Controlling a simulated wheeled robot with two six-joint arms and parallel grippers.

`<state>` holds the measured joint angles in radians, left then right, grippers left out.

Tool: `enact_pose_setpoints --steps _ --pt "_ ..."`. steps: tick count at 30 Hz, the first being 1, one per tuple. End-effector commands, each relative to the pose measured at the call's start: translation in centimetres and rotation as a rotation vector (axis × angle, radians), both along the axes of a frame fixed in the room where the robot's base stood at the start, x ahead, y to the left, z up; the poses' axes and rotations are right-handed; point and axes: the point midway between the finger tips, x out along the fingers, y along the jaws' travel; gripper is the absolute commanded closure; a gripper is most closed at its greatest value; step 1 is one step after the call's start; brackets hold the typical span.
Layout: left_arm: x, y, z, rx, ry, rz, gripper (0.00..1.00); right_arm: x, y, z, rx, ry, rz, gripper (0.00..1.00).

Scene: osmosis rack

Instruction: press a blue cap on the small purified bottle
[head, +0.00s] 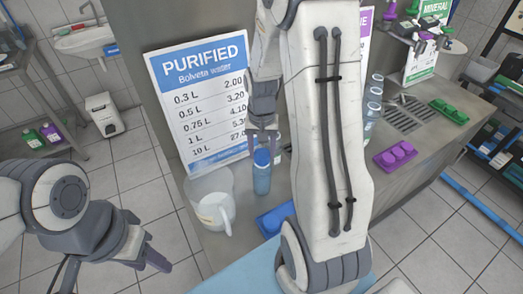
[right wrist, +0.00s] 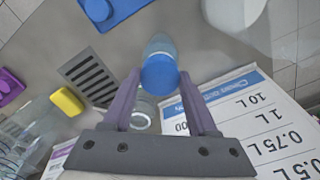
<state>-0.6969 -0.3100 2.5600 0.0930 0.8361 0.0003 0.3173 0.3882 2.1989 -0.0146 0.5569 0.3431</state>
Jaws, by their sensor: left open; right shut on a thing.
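The small bottle (head: 262,183) stands upright on the steel counter in front of the purified price sign. A blue cap (head: 262,157) is at its mouth; whether it is fully seated I cannot tell. My right gripper (head: 263,132) points down from above, its fingers shut on the cap. In the right wrist view the blue cap (right wrist: 160,73) sits between the two fingertips, with the clear bottle (right wrist: 160,45) beyond it. My left gripper (head: 148,254) is open and empty at the lower left, away from the bottle.
A white jug (head: 212,190) stands left of the bottle. A blue cap tray (head: 270,222) lies in front, partly hidden by my right arm. Purple (head: 395,155) and green (head: 449,110) trays and a drain grate (head: 408,116) are to the right. A yellow sponge (right wrist: 67,101) shows in the wrist view.

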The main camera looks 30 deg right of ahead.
Motion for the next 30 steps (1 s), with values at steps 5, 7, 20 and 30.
enact_pose_setpoints --steps 5,7,20,30 --pt "0.00 0.00 -0.14 0.000 0.000 0.000 0.54 -0.01 0.00 -0.20 0.000 0.000 0.000 0.95" --pt "0.00 0.00 -0.21 0.000 0.000 0.000 0.54 -0.01 0.00 -0.31 0.000 0.000 0.000 0.95" --pt "0.00 0.00 -0.54 0.000 0.000 0.000 0.54 -0.01 0.01 -0.86 0.001 0.001 0.000 0.95" --pt "0.00 0.00 -0.54 0.000 0.000 0.000 0.54 -0.07 0.03 -0.93 0.000 0.002 0.000 0.95"
